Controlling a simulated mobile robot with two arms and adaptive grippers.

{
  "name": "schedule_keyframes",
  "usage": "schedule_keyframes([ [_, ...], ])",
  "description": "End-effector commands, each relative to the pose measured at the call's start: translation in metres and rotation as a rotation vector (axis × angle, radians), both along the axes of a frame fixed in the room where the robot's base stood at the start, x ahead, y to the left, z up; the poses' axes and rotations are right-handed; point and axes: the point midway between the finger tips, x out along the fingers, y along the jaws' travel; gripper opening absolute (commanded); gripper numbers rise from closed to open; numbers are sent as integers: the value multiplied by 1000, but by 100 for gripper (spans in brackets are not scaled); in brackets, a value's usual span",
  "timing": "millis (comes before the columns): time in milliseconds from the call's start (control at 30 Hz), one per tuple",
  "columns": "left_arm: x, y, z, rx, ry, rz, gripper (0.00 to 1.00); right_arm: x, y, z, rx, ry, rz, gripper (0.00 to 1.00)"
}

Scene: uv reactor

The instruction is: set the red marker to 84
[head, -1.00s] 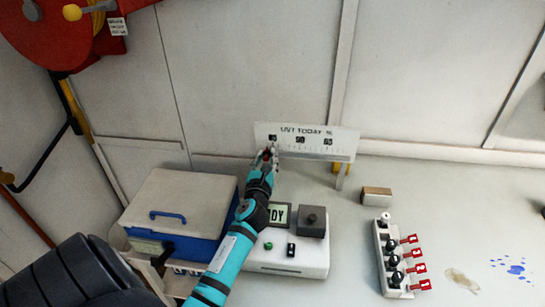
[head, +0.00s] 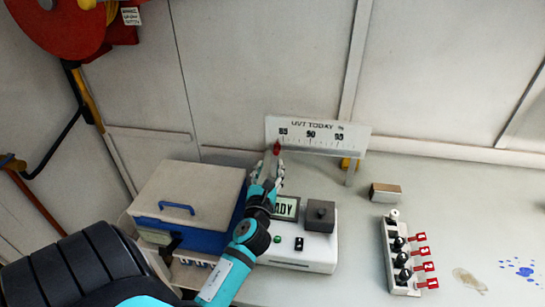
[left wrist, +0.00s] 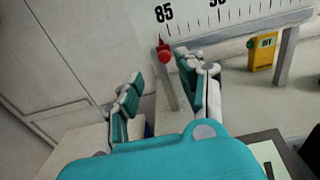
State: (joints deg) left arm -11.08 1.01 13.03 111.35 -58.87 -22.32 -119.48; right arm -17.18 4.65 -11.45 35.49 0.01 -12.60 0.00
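The white scale board (head: 318,133), headed "UVT TODAY %", stands on posts at the back of the bench; it also shows in the left wrist view (left wrist: 240,22). The red marker (head: 277,148) is at the lower left of the scale. In the left wrist view the marker (left wrist: 165,52) has its tip just below and slightly left of the "85" label; I cannot read the exact tick. My left gripper (head: 268,172) is just below the marker. Its fingers (left wrist: 165,95) are apart and empty, with the marker beyond their gap. My right gripper is not in view.
A blue-and-white box (head: 188,195) stands left of my left arm. A white device with a "READY" screen (head: 286,208) is close on its right. A switch strip with red tags (head: 402,255) and a small block (head: 385,192) lie further right.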

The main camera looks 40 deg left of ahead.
Motion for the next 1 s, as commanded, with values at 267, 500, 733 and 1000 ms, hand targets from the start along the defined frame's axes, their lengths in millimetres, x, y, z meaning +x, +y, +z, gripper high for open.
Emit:
schedule_keyframes([
  [267, -33, -18, 0, -1, 1, 2, 39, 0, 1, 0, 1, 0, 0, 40],
  [500, -36, -21, 0, -1, -1, 2, 39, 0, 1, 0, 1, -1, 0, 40],
  [733, -36, -20, 0, 0, 0, 2, 39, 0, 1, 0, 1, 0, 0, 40],
  [1000, -35, -20, 0, 0, 0, 2, 39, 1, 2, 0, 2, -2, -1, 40],
])
